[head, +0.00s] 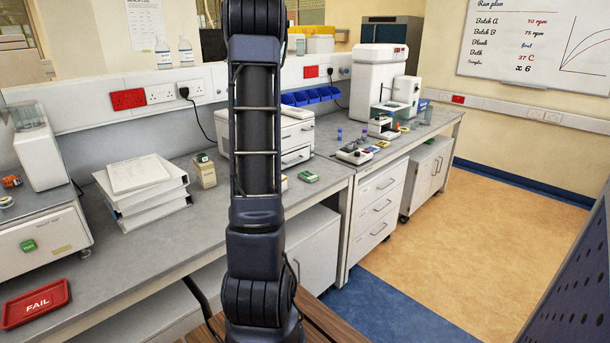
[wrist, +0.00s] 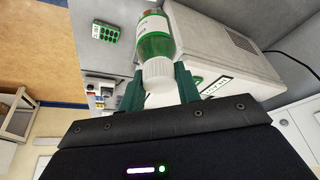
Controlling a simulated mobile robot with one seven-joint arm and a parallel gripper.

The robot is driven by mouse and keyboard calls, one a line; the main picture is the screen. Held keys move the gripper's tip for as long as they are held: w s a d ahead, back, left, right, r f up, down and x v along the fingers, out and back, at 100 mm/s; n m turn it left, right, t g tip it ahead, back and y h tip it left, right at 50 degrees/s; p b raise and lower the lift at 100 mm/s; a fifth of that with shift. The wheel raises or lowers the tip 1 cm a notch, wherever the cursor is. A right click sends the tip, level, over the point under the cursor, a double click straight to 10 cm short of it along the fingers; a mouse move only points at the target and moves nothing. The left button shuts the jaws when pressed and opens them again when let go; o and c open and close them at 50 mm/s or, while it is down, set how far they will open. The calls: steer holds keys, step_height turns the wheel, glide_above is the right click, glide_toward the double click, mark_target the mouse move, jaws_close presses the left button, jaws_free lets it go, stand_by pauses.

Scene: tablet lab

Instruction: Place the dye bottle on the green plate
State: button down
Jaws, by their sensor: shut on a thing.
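My gripper (wrist: 160,92) is shut on the dye bottle (wrist: 153,40), a clear bottle of green liquid with a white label and a white ribbed cap. The cap end sits between the dark green fingers in the wrist view. In the head view my own arm hides the gripper and the bottle.
A white drawer unit (head: 291,138) stands behind my arm. White binders (head: 145,188) and a small beige box (head: 204,170) are to the left. A red FAIL tray (head: 35,304) lies at the far left. Small instruments (head: 354,153) stand to the right.

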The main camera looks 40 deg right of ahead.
steer(key=s+d+m, duration=0.1)
steer(key=s+d, duration=0.4)
steer(key=d, duration=0.4)
steer(key=s+d+m, duration=0.1)
steer(key=s+d, duration=0.3)
steer(key=d, duration=0.6)
step_height(320, 180, down, 19)
steer(key=shift+a+g+h, duration=0.2)
steer(key=shift+g+h, duration=0.1)
steer(key=shift+g, duration=0.1)
steer(key=shift+f+m, duration=0.1)
steer(key=shift+m, duration=0.2)
steer(key=c, duration=1)
jaws_free()
